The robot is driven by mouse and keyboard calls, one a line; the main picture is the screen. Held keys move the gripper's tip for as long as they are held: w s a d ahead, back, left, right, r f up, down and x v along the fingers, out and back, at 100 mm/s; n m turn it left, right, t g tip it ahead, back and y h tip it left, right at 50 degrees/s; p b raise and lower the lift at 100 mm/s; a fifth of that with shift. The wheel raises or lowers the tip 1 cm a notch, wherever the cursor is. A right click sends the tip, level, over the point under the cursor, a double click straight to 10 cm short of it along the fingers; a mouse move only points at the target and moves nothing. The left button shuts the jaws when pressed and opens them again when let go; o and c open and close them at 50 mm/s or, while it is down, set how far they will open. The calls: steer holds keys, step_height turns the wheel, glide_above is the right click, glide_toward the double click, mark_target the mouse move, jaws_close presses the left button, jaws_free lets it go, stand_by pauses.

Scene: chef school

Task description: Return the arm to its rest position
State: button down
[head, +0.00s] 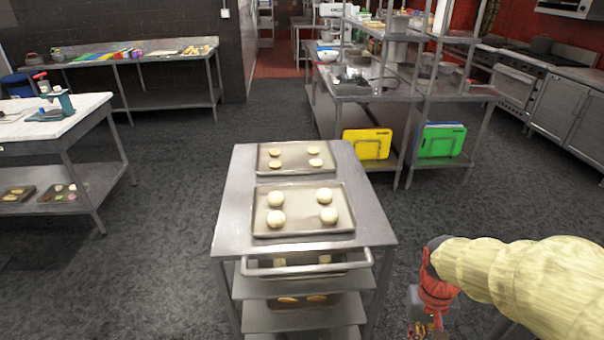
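My arm, in a pale yellow ribbed sleeve, enters the head view from the lower right. My gripper (425,328) hangs at its end, below a red and grey wrist part, near the bottom edge of the picture. It is to the right of the metal cart (232,215) and apart from it. The fingers are small and partly cut off by the picture's edge, so I cannot tell whether they are open or shut, or whether they hold anything.
Two trays with pale dough rounds, the near tray (258,233) and the far tray (262,152), lie on the cart. A white-topped table (75,108) stands left. Steel shelving (345,93) with yellow (367,144) and green boards (441,140) stands behind. Dark floor (170,190) is clear left of the cart.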

steer(key=s+a+r+n+t, duration=0.1)
steer(key=s+a+r+t, duration=0.1)
steer(key=r, duration=0.6)
steer(key=s+a+r+n+t, duration=0.1)
steer(key=s+a+r+t, duration=0.1)
steer(key=a+r+t, duration=0.2)
step_height(320, 180, up, 6)
steer(key=a, duration=0.3)
steer(key=shift+s+f+n+t, duration=0.2)
steer(key=shift+f+n+t, duration=0.05)
steer(key=shift+n+t, duration=0.05)
